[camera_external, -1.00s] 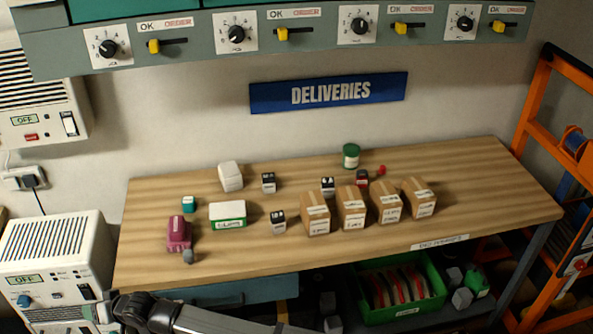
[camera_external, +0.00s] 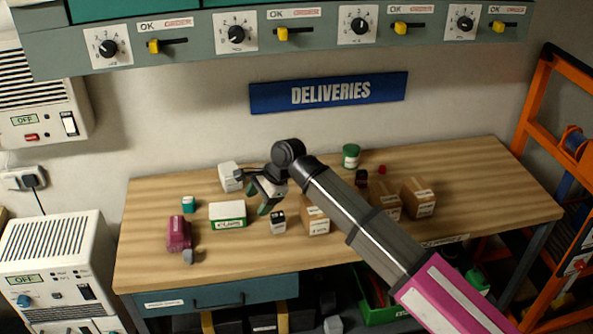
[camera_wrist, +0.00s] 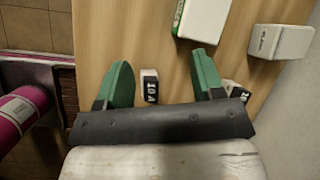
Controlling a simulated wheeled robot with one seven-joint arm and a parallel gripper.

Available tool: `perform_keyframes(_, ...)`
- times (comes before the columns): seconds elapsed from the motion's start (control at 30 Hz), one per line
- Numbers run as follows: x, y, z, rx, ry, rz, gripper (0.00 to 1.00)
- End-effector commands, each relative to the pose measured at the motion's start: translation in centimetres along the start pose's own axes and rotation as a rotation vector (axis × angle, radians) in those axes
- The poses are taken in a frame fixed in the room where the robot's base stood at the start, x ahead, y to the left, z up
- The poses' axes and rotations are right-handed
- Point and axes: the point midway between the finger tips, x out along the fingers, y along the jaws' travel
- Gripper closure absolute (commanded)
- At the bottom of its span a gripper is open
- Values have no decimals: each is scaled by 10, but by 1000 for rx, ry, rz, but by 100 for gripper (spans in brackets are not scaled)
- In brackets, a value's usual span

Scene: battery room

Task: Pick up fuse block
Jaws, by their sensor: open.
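Small black-and-white blocks marked like fuses stand on the wooden table. The nearer fuse block (camera_external: 278,222) is upright in the external view, just below and right of my gripper (camera_external: 262,199). In the wrist view this fuse block (camera_wrist: 150,86), labelled "10 A", shows between the green fingertips of my gripper (camera_wrist: 164,78), closer to the left one. My gripper is open and empty, above the tabletop. A second fuse block (camera_wrist: 238,91) is partly hidden behind the right finger. Another dark block (camera_external: 362,178) stands farther right, partly hidden by my arm.
A white-and-green box (camera_external: 227,215) and a white box (camera_external: 229,177) stand left of my gripper. Cardboard boxes (camera_external: 420,198) stand to the right, partly behind my arm.

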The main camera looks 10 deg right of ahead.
Motion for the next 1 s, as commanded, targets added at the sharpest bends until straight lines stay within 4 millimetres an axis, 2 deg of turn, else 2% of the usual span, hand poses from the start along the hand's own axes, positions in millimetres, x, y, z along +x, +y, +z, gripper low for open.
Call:
perform_keyframes(0.03,-12,4,-24,66,15,30,38)
perform_keyframes(0.1,-24,10,-46,145,34,71,38)
perform_keyframes(0.2,-37,17,-69,228,54,113,38)
perform_keyframes(0.3,-44,21,-82,275,66,136,38)
perform_keyframes(0.47,-41,24,-86,295,71,149,38)
perform_keyframes(0.8,4,31,-87,291,70,148,38)
perform_keyframes(1.0,16,30,-86,290,70,146,38)
